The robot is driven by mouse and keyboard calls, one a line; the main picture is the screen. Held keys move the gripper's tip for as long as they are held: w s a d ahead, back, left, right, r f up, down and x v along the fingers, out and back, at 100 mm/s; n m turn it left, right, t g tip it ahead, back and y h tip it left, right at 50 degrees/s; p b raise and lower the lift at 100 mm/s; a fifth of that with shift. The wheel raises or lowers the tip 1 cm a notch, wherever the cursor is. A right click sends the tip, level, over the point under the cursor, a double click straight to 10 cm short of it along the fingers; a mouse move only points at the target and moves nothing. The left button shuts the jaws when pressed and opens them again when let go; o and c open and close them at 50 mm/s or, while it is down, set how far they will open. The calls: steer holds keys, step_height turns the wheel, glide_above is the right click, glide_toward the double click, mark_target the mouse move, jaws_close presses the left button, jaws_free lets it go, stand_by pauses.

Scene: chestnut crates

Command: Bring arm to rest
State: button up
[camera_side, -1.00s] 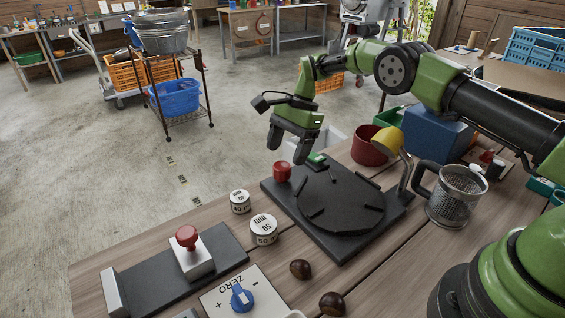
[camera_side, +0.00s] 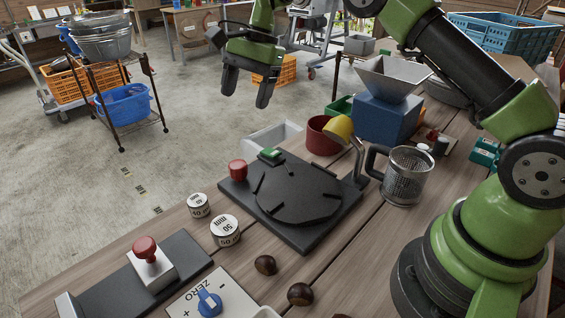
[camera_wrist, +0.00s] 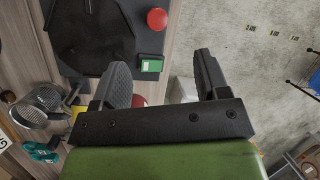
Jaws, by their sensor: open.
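My gripper (camera_side: 247,98) is open and empty. In the side view it hangs in the air above and behind the black turntable plate (camera_side: 322,224), with its two dark fingers pointing down and apart. In the wrist view my gripper (camera_wrist: 160,78) shows both fingers spread with nothing between them. The green button (camera_wrist: 151,65) and the red knob (camera_wrist: 157,19) on the plate's edge lie beyond the fingertips there. In the side view the red knob (camera_side: 238,170) and green button (camera_side: 271,154) are at the plate's far edge, clear of the gripper.
On the bench stand a red pot (camera_side: 322,136), a blue box with a grey hopper (camera_side: 388,118), a mesh basket (camera_side: 408,176), two weights (camera_side: 225,231) and two chestnuts (camera_side: 300,294). A red-knobbed fixture (camera_side: 150,262) stands at front left. The air around my gripper is free.

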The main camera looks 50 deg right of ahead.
steer(key=s+r+n+t+h, duration=0.1)
steer(key=s+r+n+t, duration=0.3)
steer(key=s+r, duration=0.85)
steer(key=s+n+t+h, duration=0.1)
steer(key=s+n, duration=0.5)
steer(key=s, duration=1)
steer(key=shift+s+a+f+t, duration=0.35)
steer(key=shift+s+f+t, duration=0.1)
steer(key=shift+t, duration=0.35)
